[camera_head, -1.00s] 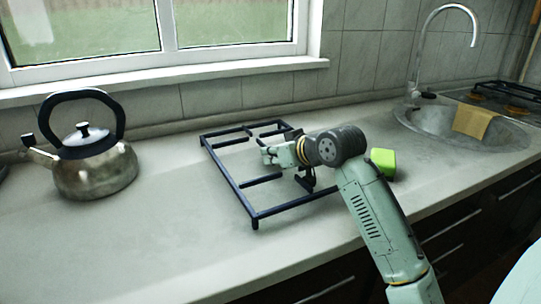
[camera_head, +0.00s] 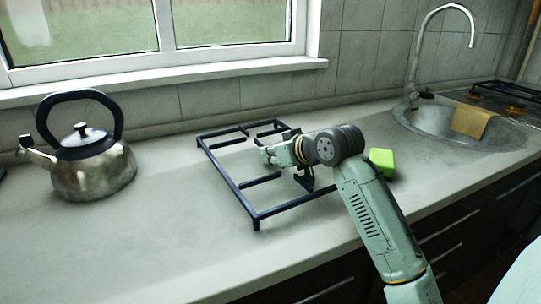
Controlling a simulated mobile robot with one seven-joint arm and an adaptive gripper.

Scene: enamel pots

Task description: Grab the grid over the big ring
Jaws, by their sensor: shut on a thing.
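The grid (camera_head: 229,184) is a dark blue-black metal frame with inward bars and short legs. It is on or just above the grey counter, left of my arm; I cannot tell whether all its legs touch. My gripper (camera_head: 266,155) is over the right part of the grid, shut on it, though my own wrist hides part of the contact and the grid's right side. The big ring is not clearly visible; a burner on the stove at the far right (camera_head: 487,92) shows only in part.
A metal kettle (camera_head: 95,176) with a black handle stands at the left. A green sponge-like block (camera_head: 382,161) lies right of my wrist. The counter between kettle and grid is clear.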

